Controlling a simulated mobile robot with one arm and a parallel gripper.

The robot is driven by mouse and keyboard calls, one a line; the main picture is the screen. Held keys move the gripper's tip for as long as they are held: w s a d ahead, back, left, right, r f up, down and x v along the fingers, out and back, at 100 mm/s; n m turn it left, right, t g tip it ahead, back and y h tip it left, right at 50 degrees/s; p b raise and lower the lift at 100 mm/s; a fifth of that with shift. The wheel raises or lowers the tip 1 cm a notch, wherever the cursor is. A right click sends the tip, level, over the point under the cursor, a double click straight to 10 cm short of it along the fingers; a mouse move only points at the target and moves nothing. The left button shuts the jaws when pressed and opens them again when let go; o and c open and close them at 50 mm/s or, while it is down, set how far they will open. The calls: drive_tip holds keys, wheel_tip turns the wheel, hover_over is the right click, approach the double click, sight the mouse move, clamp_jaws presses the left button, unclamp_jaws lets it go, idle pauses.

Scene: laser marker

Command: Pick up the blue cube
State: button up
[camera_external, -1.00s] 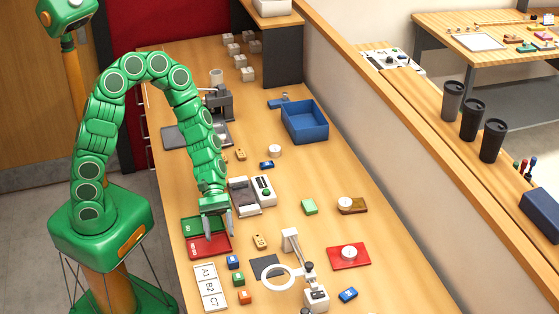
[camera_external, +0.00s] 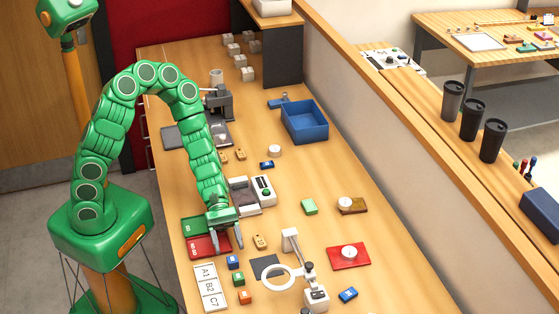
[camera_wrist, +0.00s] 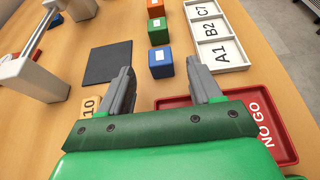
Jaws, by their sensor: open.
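The blue cube (camera_external: 233,263) with a white label stands on the wooden table, beside the A1/B2/C7 tray. Nothing hides the cube's top.
A green cube (camera_wrist: 158,31) and an orange cube (camera_wrist: 155,8) line up past the blue one. The labelled tray (camera_wrist: 221,40) is close on the right, a dark mat (camera_wrist: 108,62) on the left. The red NO GO tray (camera_external: 209,248) lies under my gripper. A ring magnifier (camera_external: 278,277) stands nearby.

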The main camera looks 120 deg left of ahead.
sight(232, 258)
drive_tip(key=shift+x, duration=1.85)
drive_tip(key=shift+r, duration=0.1)
drive_tip(key=shift+c, duration=0.5)
drive_tip(key=c, duration=1)
drive_tip(key=shift+r, duration=0.1)
